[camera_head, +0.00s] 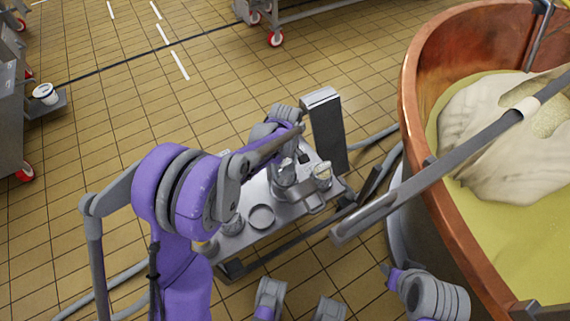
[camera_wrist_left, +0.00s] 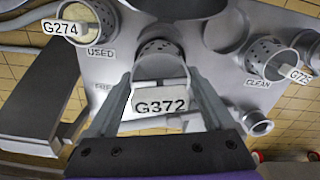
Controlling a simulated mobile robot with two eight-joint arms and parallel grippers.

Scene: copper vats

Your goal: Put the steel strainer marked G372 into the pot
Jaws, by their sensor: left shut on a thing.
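The steel strainer marked G372 (camera_wrist_left: 160,66) is between the fingers of my left gripper (camera_wrist_left: 160,84) in the left wrist view, its label facing the camera. My left gripper is shut on it. I cannot tell whether the strainer touches the surface below. In the head view my left gripper (camera_head: 291,163) is low over the steel table (camera_head: 290,212), partly hidden by its arm. A round, open dark vessel (camera_wrist_left: 180,6), possibly the pot, is cut off at the top of the wrist view. A grey and purple part of my right arm (camera_head: 432,297) shows at lower right; its jaw state is unclear.
Strainer G274 (camera_wrist_left: 84,20), with yellowish contents, is by the USED label; strainer G725 (camera_wrist_left: 266,57) is by CLEAN. A grey upright box (camera_head: 325,130) stands at the table's far end. The copper vat (camera_head: 412,110) is at right, with a long bar (camera_head: 440,170) jutting out.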

